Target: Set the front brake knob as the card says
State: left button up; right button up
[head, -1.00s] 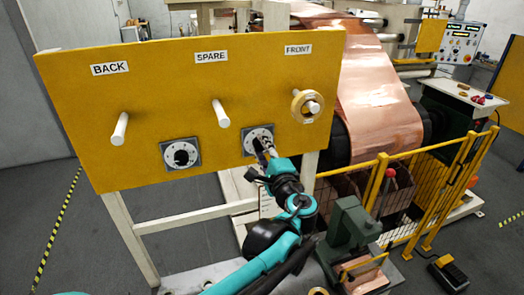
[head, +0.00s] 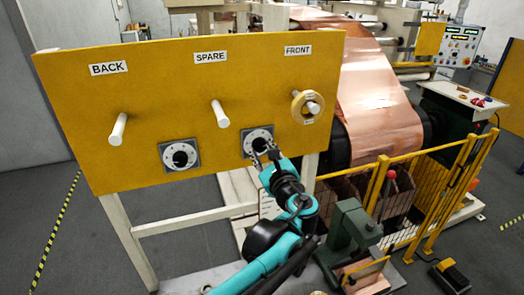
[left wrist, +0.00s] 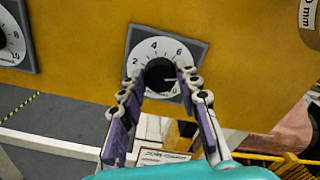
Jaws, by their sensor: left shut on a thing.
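The front brake knob (left wrist: 159,74) is black, on a white numbered dial (left wrist: 145,50) in a grey square plate. Its white mark points right, past the 6. In the head view this right-hand dial (head: 257,134) is on the yellow panel, below and left of the FRONT label. My left gripper (head: 266,150) is at the knob; in the left wrist view its fingers (left wrist: 163,80) are on either side of it, shut on it. A white card (left wrist: 160,157) shows below, its writing too small to read. My right gripper is not in view.
A second dial (head: 180,155) sits to the left. White pegs (head: 119,129) (head: 220,114) and a peg with a yellow ring (head: 306,106) stick out of the panel. A green press (head: 350,235) and a yellow fence (head: 440,190) stand right of my arm.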

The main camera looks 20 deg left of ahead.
pick_arm(q)
jog(key=shift+m, duration=0.7)
jog(key=shift+f, duration=0.1)
jog(key=o, duration=1.2)
jog(key=shift+c, duration=0.2)
jog(key=v, duration=1.2)
